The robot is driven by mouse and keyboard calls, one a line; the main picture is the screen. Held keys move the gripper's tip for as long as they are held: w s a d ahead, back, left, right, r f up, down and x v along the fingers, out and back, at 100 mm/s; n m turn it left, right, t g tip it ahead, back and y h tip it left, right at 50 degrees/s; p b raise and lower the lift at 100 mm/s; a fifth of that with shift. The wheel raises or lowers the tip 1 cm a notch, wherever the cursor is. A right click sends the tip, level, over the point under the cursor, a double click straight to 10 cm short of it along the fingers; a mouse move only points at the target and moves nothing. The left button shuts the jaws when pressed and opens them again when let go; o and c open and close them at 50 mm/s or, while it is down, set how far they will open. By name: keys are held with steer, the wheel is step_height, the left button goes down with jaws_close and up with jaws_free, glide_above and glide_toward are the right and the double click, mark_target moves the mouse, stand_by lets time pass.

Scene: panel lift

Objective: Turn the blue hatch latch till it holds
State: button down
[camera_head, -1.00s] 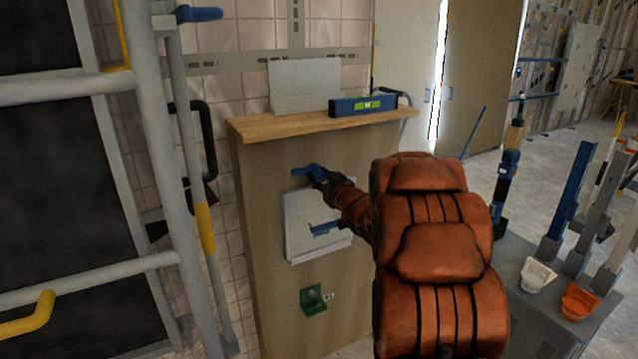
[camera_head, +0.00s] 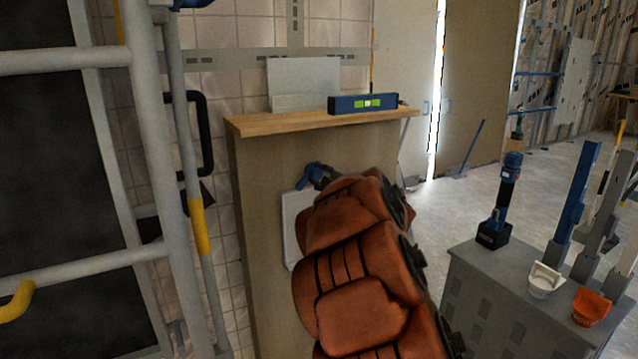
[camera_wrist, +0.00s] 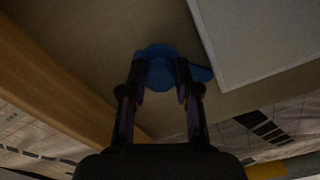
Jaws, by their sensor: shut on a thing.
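The blue hatch latch (camera_head: 304,182) is on the wooden panel front, just above the top edge of the pale hatch (camera_head: 291,235). Its lever slants down and left towards the hatch. My gripper (camera_head: 322,177) is shut on the latch. In the wrist view the latch (camera_wrist: 157,52) sits between the two fingers of my gripper (camera_wrist: 160,78), with its lever sticking out to the right towards the hatch corner (camera_wrist: 262,40). My arm hides most of the hatch and the lower panel front in the head view.
A wooden ledge (camera_head: 290,120) above the latch carries a blue spirit level (camera_head: 348,105). Grey scaffold tubes (camera_head: 155,150) stand close on the left. A grey cabinet (camera_head: 490,295) with cups and tools is at right. Open floor (camera_head: 450,205) lies behind my arm.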

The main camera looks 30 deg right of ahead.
steer(key=n, duration=0.1)
steer(key=n+b, duration=0.1)
steer(key=n, duration=0.1)
steer(key=shift+f+n+b, duration=0.25)
steer(key=shift+n+b, duration=0.15)
steer(key=n+b, duration=0.2)
steer(key=n, duration=0.3)
steer(key=shift+r, duration=0.2)
steer(key=c, duration=0.8)
jaws_free()
steer(key=shift+r, duration=0.1)
steer(key=shift+s, duration=0.15)
steer(key=s, duration=0.8)
steer(key=s+a, duration=0.1)
steer(key=s, duration=0.2)
steer(key=shift+s, duration=0.4)
steer(key=shift+r, duration=0.1)
